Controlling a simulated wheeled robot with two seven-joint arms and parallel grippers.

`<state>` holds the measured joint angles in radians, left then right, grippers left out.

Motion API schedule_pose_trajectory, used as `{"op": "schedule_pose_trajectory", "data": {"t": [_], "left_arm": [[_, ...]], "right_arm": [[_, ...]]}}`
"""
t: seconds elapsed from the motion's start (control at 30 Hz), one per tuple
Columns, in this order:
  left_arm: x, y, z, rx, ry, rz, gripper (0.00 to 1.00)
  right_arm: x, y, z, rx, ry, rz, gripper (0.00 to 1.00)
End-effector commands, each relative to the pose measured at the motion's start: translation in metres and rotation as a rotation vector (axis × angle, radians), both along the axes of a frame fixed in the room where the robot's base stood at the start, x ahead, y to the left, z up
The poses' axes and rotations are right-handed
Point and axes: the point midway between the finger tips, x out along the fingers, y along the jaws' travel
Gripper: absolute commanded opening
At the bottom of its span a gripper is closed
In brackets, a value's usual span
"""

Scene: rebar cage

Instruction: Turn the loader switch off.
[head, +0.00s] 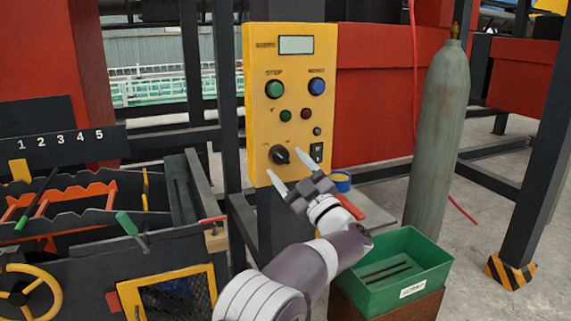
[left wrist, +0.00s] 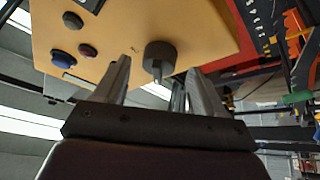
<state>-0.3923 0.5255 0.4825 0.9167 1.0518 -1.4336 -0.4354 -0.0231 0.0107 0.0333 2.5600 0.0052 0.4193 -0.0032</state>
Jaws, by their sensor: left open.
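A yellow control panel (head: 290,95) stands upright in front of me. A black rotary knob (head: 279,154) sits low on its face, and a small black rocker switch (head: 317,152) is to the knob's right. I cannot read which one is labelled as the loader. My left gripper (head: 284,163) is open, its two light fingers pointing at the panel just below and right of the knob. In the left wrist view the knob (left wrist: 160,55) appears between the open fingers (left wrist: 158,66); I cannot tell whether they touch it. My right gripper is not in view.
Green (head: 275,89) and blue (head: 317,86) buttons and small lamps sit above the knob. A green bin (head: 428,265) is at lower right, near a grey gas cylinder (head: 440,140). Levers and a yellow handwheel (head: 52,289) are on the left.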

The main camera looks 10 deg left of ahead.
Motion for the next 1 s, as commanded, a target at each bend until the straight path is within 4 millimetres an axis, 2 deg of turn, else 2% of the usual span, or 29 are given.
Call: {"op": "schedule_pose_trajectory", "data": {"t": [0.1,0.3,0.53,0.8,0.87,0.93,0.97,1.0], "left_arm": [[-0.019,-0.023,-0.013,0.001,0.001,-0.005,0.70],[-0.050,-0.057,-0.034,0.002,0.000,-0.003,0.70],[-0.065,-0.073,-0.044,0.000,-0.002,-0.001,0.70],[-0.065,-0.073,-0.044,-0.004,-0.005,-0.004,0.70],[-0.058,-0.077,-0.048,-0.017,0.010,-0.045,0.70],[-0.038,-0.096,-0.061,-0.016,0.070,-0.182,0.70],[-0.028,-0.109,-0.073,-0.001,0.122,-0.265,0.70],[-0.016,-0.131,-0.095,0.025,0.219,-0.400,0.70]], "right_arm": [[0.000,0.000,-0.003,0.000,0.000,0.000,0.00],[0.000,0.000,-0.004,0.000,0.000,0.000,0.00],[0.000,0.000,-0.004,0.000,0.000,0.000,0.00],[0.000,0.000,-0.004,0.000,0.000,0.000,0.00],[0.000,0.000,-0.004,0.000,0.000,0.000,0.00],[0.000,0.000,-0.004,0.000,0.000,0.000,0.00],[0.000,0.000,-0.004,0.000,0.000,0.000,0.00],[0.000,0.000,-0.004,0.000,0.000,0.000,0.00]]}}
